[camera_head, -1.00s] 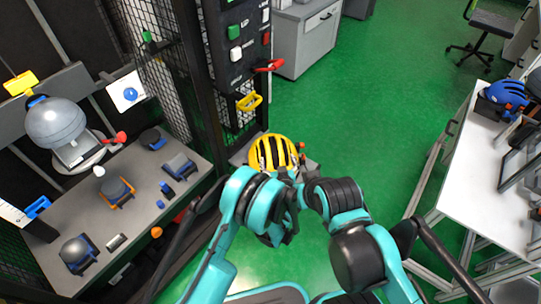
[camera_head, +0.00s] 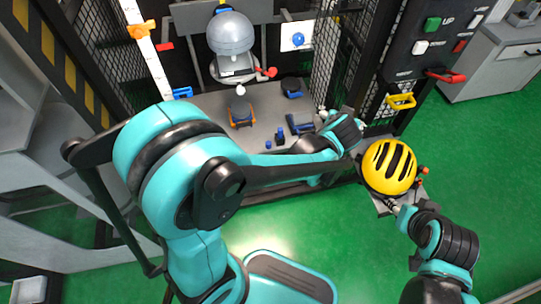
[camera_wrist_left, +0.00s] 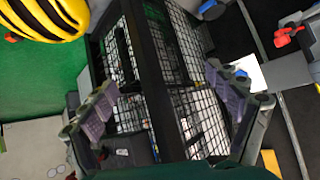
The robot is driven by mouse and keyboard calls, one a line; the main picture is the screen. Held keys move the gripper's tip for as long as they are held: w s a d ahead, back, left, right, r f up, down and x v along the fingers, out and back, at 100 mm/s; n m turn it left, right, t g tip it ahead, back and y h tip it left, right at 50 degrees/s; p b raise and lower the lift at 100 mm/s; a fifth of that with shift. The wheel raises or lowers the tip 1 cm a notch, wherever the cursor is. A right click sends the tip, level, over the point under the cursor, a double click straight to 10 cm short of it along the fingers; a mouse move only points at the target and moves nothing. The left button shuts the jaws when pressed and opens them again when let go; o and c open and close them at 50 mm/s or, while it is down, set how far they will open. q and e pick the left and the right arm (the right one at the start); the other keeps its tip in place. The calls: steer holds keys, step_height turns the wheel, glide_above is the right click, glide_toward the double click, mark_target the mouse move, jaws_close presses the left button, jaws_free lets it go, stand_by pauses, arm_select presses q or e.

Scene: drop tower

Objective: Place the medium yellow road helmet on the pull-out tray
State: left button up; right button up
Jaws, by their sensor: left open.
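The yellow road helmet (camera_head: 389,167) with black vents sits at the right in the head view, over a grey tray (camera_head: 380,207) that is mostly hidden under it. Part of the helmet shows at the upper left of the left wrist view (camera_wrist_left: 40,18). My left gripper (camera_head: 350,124) is just left of the helmet, apart from it. Its fingers are spread and empty in the left wrist view (camera_wrist_left: 165,105). My right gripper (camera_head: 394,203) is at the helmet's lower edge. Its fingertips are too small and hidden to tell whether they grip the helmet.
A drop tower with black mesh stands behind, with a control panel (camera_head: 432,48) and yellow handle (camera_head: 401,101). A silver headform (camera_head: 230,33) hangs above a grey bench (camera_head: 215,103) with small parts. Green floor (camera_head: 490,160) is clear at the right.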

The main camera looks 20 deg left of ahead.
arm_select(q)
steer(key=s+a+r+g, duration=0.1)
steer(key=s+a, duration=0.3)
steer(key=s, duration=0.4)
steer(key=s+a+g, duration=0.1)
steer(key=s+a, duration=0.3)
steer(key=s, duration=0.4)
steer(key=s+a+r+g+h, duration=0.1)
steer(key=s+a, duration=0.4)
steer(key=s, duration=0.3)
steer(key=shift+r, duration=0.3)
steer(key=shift+w+a, duration=0.1)
stand_by(0.4)
